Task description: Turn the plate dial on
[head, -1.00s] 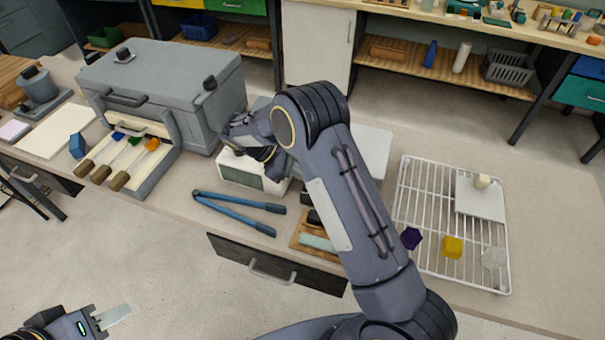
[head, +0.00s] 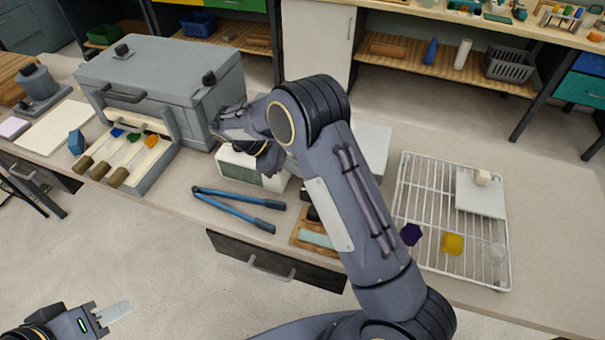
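A white box-shaped unit (head: 237,170) with a dark greenish front panel stands on the bench, right of the grey furnace-like box. A flat white plate (head: 374,150) shows partly behind my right arm. I cannot make out a dial on either; my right arm covers part of both. My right gripper (head: 222,133) is above and behind the white unit, close to the grey box's right side. Its fingers are dark and partly hidden by its wrist, so its opening is unclear. My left gripper (head: 115,312) is at the lower left, off the bench, its pale fingers together and apparently empty.
The grey box (head: 160,75) stands left of my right gripper, with a tray of handled tools (head: 152,170) before it. Blue long-handled pliers (head: 240,208) lie in front of the white unit. A wire rack (head: 415,185) with coloured blocks stands right.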

